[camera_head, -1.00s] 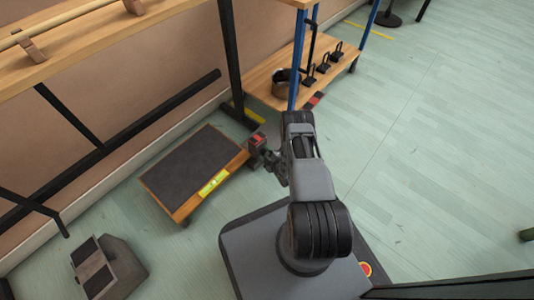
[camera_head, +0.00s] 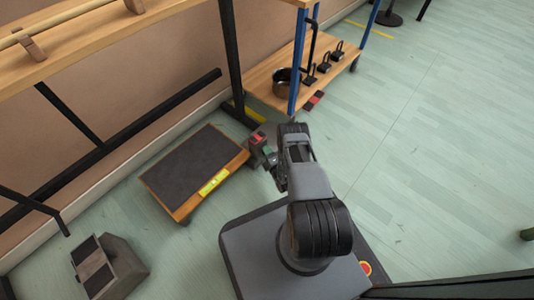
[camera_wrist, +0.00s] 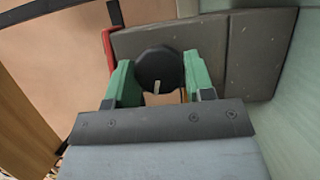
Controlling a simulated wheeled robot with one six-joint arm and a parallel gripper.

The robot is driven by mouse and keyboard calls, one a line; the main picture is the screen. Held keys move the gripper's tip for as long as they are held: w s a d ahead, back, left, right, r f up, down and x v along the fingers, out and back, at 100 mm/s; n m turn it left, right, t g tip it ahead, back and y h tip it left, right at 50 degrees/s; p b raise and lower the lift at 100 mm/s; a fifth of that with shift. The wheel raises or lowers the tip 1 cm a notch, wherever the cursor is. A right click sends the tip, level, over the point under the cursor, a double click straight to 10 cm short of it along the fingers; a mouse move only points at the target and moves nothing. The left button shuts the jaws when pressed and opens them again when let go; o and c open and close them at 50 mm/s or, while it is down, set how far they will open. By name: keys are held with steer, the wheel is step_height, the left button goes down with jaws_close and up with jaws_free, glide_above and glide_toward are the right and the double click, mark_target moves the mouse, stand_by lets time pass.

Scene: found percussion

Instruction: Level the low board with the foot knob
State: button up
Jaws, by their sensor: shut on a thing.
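The low board (camera_head: 192,163) has a dark top and wooden edges and lies near the floor, left of my arm. A yellow-green level strip (camera_head: 213,182) sits on its front edge; its bubble is too small to read. The foot knob (camera_wrist: 158,66) is round and black with a pale mark pointing down in the wrist view. My gripper (camera_wrist: 160,80) has green fingers on both sides of the knob and is shut on it. In the head view my gripper (camera_head: 267,154) is at the board's right corner, where the arm partly hides the knob.
A red-topped block (camera_head: 257,138) stands beside the gripper. A wooden shelf (camera_head: 262,80) with a metal pot (camera_head: 283,84) and several black items is behind. A grey pedal-like block (camera_head: 112,268) lies at front left.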

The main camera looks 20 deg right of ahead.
steer(key=shift+w, duration=0.1)
stand_by(0.4)
steer(key=o, duration=0.9)
steer(key=shift+s, duration=0.2)
